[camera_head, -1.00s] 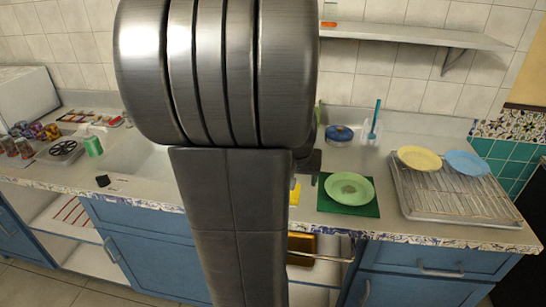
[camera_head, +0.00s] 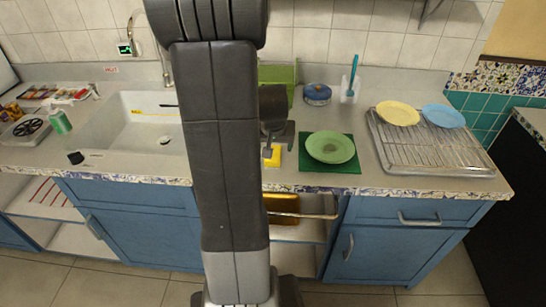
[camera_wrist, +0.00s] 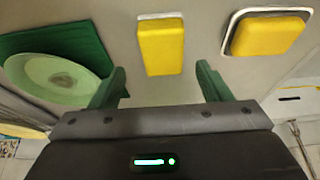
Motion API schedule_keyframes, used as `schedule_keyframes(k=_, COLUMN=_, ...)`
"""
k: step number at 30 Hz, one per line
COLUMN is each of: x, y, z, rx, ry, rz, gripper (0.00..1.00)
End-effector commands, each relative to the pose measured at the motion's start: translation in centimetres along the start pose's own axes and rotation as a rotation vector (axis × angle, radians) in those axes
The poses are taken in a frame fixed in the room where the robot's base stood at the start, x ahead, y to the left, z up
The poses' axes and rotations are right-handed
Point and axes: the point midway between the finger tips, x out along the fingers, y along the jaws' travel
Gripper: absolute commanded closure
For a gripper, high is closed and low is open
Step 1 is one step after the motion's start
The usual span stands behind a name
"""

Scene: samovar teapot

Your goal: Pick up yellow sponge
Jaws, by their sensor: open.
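The yellow sponge (camera_head: 272,161) lies on the counter just left of the green mat, partly covered by my gripper in the head view. In the wrist view the yellow sponge (camera_wrist: 161,48) is a plain block with a pale edge, lying ahead of the gap between my fingers. My gripper (camera_head: 278,143) is over the sponge's area; in the wrist view my gripper (camera_wrist: 162,84) has its two green fingers spread wide with nothing between them. Any contact with the sponge cannot be seen.
A second yellow block (camera_wrist: 270,33) sits in a rimmed holder beside the sponge. A green plate (camera_head: 330,147) rests on a dark green mat (camera_head: 318,168). A dish rack (camera_head: 440,155) stands right, a blue-lidded pot (camera_head: 317,94) behind. A green upright object (camera_head: 278,76) stands behind my gripper.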

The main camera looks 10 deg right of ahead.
Motion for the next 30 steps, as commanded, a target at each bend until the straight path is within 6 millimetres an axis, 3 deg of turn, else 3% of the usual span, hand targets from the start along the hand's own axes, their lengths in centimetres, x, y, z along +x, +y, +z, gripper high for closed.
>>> schedule_keyframes(k=9, x=3.9, y=-0.4, z=0.7, rx=0.000, ry=-0.005, rz=0.000, gripper=0.29)
schedule_keyframes(k=20, x=4.6, y=-0.4, z=0.6, rx=0.000, ry=-0.002, rz=0.000, gripper=0.29)
schedule_keyframes(k=27, x=4.6, y=-0.4, z=0.6, rx=0.000, ry=-0.002, rz=0.000, gripper=0.72)
schedule_keyframes(k=30, x=4.6, y=-0.4, z=0.6, rx=0.000, ry=-0.002, rz=0.000, gripper=0.80)
